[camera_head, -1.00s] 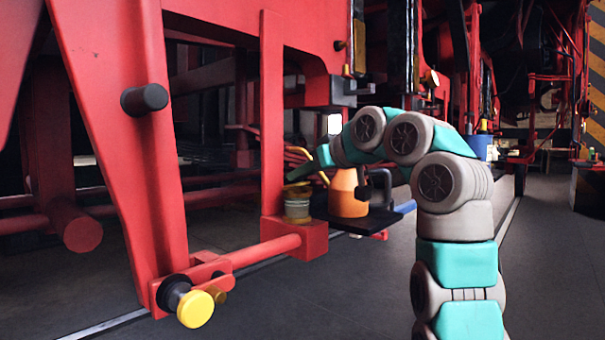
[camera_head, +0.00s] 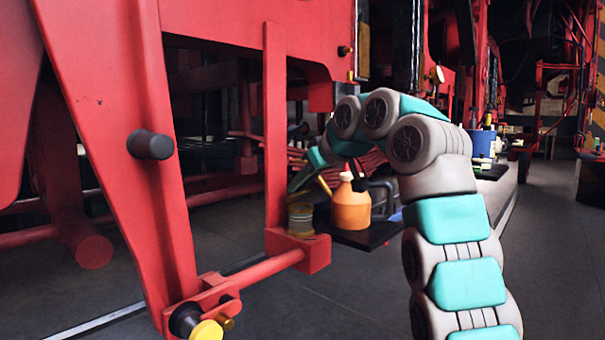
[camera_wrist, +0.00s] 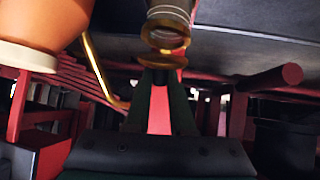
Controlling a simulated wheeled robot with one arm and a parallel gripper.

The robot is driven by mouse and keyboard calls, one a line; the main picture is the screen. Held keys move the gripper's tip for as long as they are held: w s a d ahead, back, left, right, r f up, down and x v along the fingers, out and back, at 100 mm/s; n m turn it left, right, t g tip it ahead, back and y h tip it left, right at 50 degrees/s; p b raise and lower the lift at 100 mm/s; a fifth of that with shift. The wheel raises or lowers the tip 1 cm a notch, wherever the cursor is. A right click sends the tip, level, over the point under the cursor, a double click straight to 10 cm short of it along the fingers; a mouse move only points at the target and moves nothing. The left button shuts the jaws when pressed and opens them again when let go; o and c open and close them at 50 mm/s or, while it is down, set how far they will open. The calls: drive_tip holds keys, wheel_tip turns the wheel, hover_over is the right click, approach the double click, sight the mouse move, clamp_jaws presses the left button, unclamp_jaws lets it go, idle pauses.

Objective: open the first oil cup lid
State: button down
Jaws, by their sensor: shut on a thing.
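The first oil cup (camera_head: 300,222), a small round brass and glass cup, stands on the red block at the end of the red rod. In the wrist view the cup (camera_wrist: 170,12) appears upside down at the top centre. Its brass lid (camera_wrist: 164,62) shows as a thin disc at my fingertips, with a gap to the cup's rim on the visible side. Whether it is still joined at a hinge, I cannot tell. My gripper (camera_wrist: 160,78) has its dark green fingers closed together on the lid's edge. In the head view my gripper (camera_head: 299,181) is just above the cup.
An orange oil can (camera_head: 351,206) with a white top and yellow spout stands close right of the cup on a dark shelf (camera_head: 366,236). A red upright bar (camera_head: 275,130) rises just left of the cup. Open floor lies at right.

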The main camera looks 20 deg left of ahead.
drive_tip(key=c, duration=0.8)
unclamp_jaws()
drive_tip(key=shift+o, duration=0.2)
drive_tip(key=v, duration=0.7)
drive_tip(key=shift+s+d+r, duration=0.2)
drive_tip(key=shift+d, duration=0.05)
